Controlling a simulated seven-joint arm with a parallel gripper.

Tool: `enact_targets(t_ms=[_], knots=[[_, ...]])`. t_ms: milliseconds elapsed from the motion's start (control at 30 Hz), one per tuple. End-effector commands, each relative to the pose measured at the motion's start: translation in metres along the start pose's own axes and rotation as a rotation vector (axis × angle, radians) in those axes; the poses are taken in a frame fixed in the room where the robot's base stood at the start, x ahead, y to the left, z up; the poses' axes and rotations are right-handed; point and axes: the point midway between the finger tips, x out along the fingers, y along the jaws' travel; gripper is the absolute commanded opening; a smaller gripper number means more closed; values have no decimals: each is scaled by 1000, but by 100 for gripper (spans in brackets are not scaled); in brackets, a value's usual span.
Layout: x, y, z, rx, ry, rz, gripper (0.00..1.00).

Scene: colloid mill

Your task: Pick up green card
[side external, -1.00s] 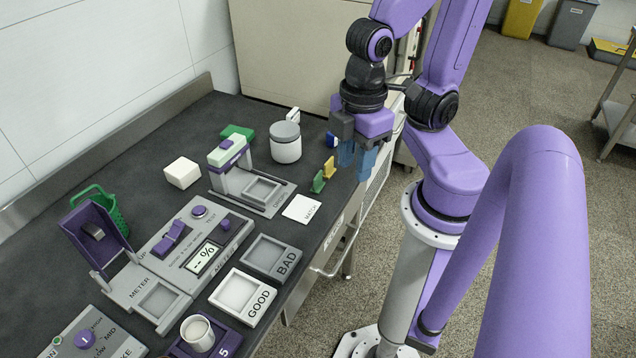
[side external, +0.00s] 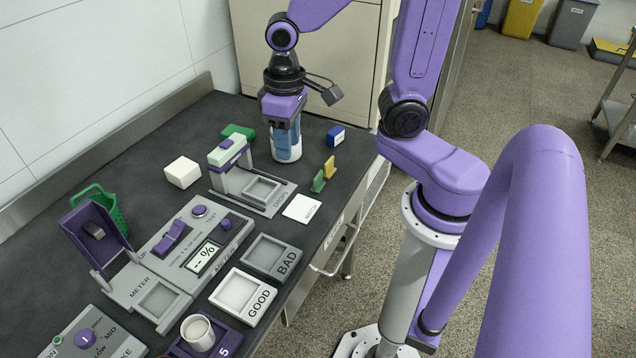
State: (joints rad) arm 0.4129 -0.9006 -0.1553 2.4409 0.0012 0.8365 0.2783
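A small green card (side external: 318,182) stands upright on the dark worktop, right of the centre, just in front of a yellow card (side external: 329,169). A flat green block (side external: 238,131) lies farther back, left of my gripper. My gripper (side external: 286,146) points down at the white jar (side external: 288,157), behind and left of the green card and apart from it. Its blue fingers overlap the jar in the picture. I cannot tell whether they are around it or in front of it, or how wide they are.
BAD tray (side external: 271,258) and GOOD tray (side external: 242,296) are nearer the front.

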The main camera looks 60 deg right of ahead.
Motion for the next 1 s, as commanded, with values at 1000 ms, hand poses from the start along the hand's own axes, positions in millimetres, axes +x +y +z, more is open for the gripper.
enact_targets(t_ms=[1000], knots=[[24,90,-40,1082,-6,15,37]])
